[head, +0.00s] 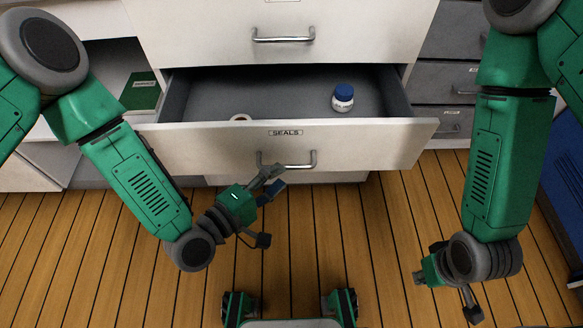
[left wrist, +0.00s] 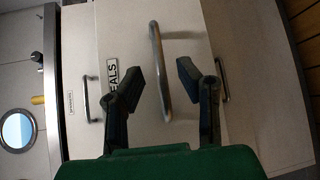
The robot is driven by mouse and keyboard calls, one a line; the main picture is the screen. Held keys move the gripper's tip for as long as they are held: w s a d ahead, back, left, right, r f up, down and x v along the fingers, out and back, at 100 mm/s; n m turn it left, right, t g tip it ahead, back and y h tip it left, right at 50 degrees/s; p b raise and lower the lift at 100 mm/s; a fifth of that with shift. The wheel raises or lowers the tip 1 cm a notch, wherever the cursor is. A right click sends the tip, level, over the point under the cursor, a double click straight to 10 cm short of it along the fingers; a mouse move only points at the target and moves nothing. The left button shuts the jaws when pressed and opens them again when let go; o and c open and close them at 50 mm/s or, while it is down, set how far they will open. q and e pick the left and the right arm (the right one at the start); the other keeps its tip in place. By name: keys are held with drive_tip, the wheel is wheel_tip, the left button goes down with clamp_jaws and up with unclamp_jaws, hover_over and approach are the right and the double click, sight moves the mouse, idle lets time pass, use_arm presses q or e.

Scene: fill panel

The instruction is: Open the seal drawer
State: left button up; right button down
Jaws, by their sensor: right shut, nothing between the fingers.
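The seal drawer (head: 210,148), labelled SEALS (head: 285,132), is pulled out, with its grey inside showing. Its metal handle (head: 287,166) is on the front panel and also shows in the left wrist view (left wrist: 160,70). My left gripper (head: 274,181) is at the handle, fingers open. In the left wrist view the handle bar passes between the two spread fingers (left wrist: 159,76), with gaps showing on both sides. My right gripper (head: 440,286) is shut and empty, low over the floor at the right, away from the drawer.
A white bottle with a blue cap (head: 343,98) and a partly hidden white round item (head: 240,118) are in the drawer. A closed drawer (head: 220,35) is above. Grey drawers (head: 445,85) stand at right. A green item (head: 141,91) lies on the left shelf. The wooden floor (head: 350,235) is clear.

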sight(292, 166)
use_arm(q)
drive_tip(key=b+x, duration=0.1)
drive_tip(key=x, duration=0.4)
use_arm(e)
drive_tip(key=shift+f, duration=0.7)
use_arm(q)
drive_tip(key=shift+s, duration=0.1)
clamp_jaws()
drive_tip(key=shift+s, duration=0.1)
use_arm(e)
drive_tip(key=shift+s, duration=0.1)
